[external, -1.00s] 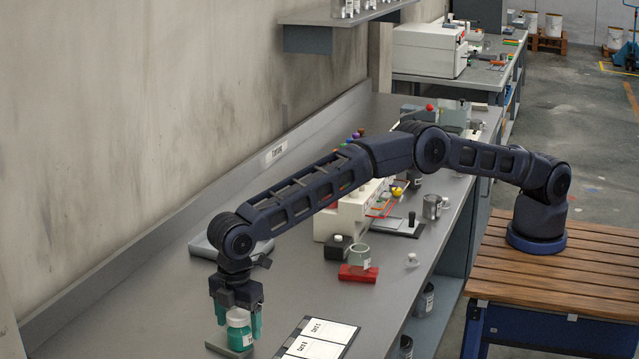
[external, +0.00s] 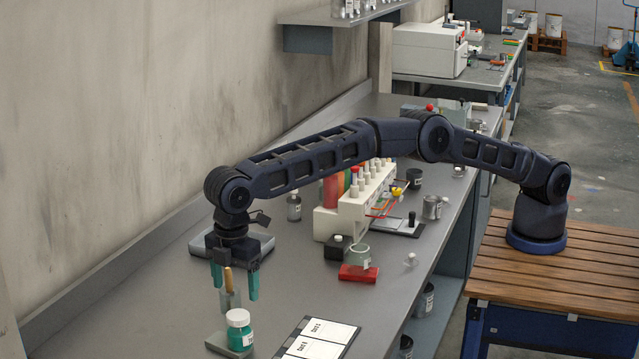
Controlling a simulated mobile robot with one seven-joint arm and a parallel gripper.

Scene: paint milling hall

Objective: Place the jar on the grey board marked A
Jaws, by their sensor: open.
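A teal jar (external: 240,336) with a white lid stands upright at the front left of the bench. It appears to rest on a small grey board (external: 217,343), whose left part and front edge show beside it. The jar hides much of the board, and I cannot read a letter on it. My gripper (external: 236,284) is open and empty, pointing down above and behind the jar, apart from it. A grey cup (external: 230,301) with a wooden-handled tool shows behind and between the fingers.
A dark board with white cards (external: 317,340) lies right of the jar. Farther back are a red block (external: 358,274), a small dark box (external: 337,249), a white bottle rack (external: 350,217) and a flat grey case (external: 232,246). The bench between cup and red block is clear.

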